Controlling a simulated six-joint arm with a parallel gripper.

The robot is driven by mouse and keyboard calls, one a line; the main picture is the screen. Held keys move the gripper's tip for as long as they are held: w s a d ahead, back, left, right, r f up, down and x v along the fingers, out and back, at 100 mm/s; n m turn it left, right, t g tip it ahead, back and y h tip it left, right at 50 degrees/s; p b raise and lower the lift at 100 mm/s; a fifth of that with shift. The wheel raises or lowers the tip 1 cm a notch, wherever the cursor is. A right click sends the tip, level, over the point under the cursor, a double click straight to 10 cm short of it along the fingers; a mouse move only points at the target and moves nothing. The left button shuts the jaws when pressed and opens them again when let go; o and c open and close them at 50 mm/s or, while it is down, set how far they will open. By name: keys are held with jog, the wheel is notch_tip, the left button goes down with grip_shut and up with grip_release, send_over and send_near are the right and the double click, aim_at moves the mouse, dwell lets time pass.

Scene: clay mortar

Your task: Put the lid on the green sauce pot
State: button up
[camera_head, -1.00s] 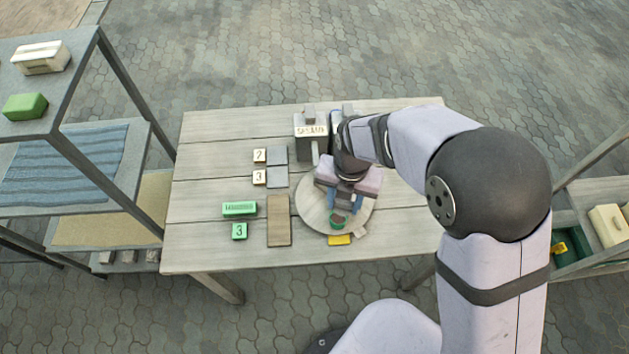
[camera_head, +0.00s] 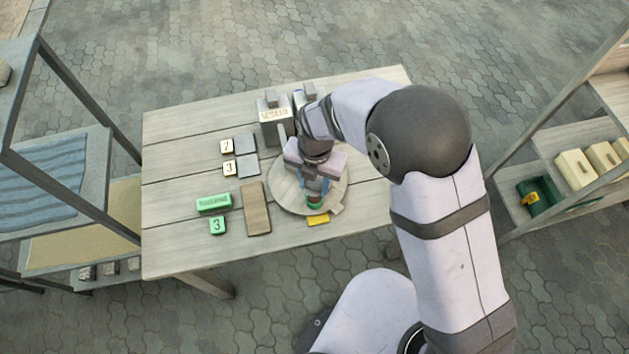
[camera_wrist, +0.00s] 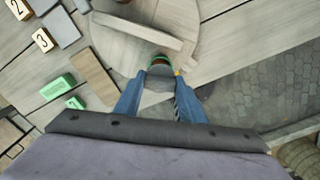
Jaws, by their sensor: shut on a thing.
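The green sauce pot (camera_head: 317,206) stands near the front edge of the round wooden board, with a reddish-brown patch at its top. It also shows in the wrist view (camera_wrist: 160,61), just beyond my fingertips. My gripper (camera_head: 314,187) points down close to the pot, its two blue fingers set apart around what it grips. In the wrist view my gripper (camera_wrist: 158,88) has a greyish area between its fingers. The held thing appears to be the lid, but it is mostly hidden and I cannot make out its outline. I cannot tell whether it touches the pot.
The round board (camera_head: 281,183) lies on the wooden table (camera_head: 170,240). A yellow piece (camera_head: 318,219) lies just in front of it. A brown board (camera_head: 256,208), green blocks (camera_head: 213,203) and numbered tiles lie left. A grey box (camera_head: 272,125) stands behind. Shelves flank the table.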

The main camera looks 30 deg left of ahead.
aim_at(314, 190)
jog(key=shift+f+b, duration=1.4)
jog(key=shift+f, duration=0.65)
jog(key=shift+f, duration=0.25)
jog(key=shift+s+d+f, duration=0.1)
jog(key=shift+d+f, duration=0.05)
jog(key=shift+f, duration=0.1)
dwell(0.5)
jog(key=o, duration=1.6)
jog(key=shift+r, duration=0.25)
jog(key=shift+r+p, duration=2.65)
jog(key=shift+r, duration=0.7)
